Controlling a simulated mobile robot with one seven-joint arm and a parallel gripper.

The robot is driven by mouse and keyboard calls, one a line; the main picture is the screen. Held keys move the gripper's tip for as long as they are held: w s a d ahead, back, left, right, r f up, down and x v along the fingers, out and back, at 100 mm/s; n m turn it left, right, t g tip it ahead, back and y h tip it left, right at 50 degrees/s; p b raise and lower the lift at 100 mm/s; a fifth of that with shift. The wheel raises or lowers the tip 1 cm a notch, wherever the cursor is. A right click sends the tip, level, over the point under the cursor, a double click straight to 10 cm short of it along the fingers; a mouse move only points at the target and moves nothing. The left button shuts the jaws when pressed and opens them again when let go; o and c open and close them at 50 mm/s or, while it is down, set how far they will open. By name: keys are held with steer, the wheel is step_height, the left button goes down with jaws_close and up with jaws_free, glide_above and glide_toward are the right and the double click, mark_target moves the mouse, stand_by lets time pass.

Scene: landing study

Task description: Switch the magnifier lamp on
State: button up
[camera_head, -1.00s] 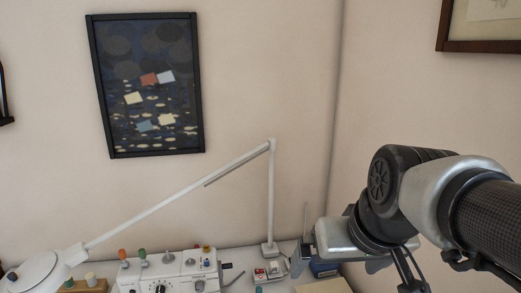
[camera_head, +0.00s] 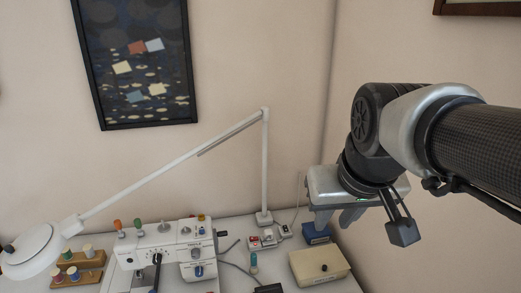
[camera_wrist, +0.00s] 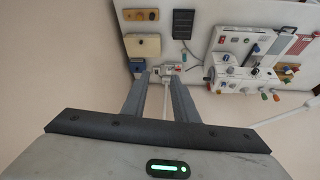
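The white magnifier lamp (camera_head: 190,158) has a round head (camera_head: 32,250) at the left, a long slanting arm, and an upright post on a small base (camera_head: 264,217) at the back of the table. A small white box with red parts (camera_head: 262,240) sits in front of the base; it also shows between my fingers in the wrist view (camera_wrist: 166,71). I cannot tell whether the lamp is lit. My gripper (camera_head: 337,218) is to the right of the lamp post, above the table. Its two fingers are apart and empty in the wrist view (camera_wrist: 158,95).
A white sewing machine (camera_head: 165,255) stands left of centre, with spools on a wooden rack (camera_head: 80,268) beside it. A cream box (camera_head: 320,265) and a blue box (camera_head: 316,234) are on the right, below my gripper. A cable runs across the table.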

steer(key=shift+n, duration=0.3)
steer(key=w+f+b, duration=0.1)
steer(key=w, duration=0.3)
steer(key=w+f+b, duration=0.1)
steer(key=w, duration=0.3)
steer(key=w+b, duration=0.1)
steer(key=w, duration=0.3)
steer(key=shift+w+a+f, duration=0.1)
steer(key=shift+a+f, duration=0.1)
steer(key=shift+f, duration=0.2)
jaws_close()
steer(key=w+f+n+y+b, duration=0.1)
steer(key=w+f+b, duration=0.8)
steer(key=w+f, duration=1.9)
steer(key=shift+w+d+f+g, duration=0.2)
steer(key=shift+w+f+g, duration=0.15)
steer(key=shift+w, duration=0.7)
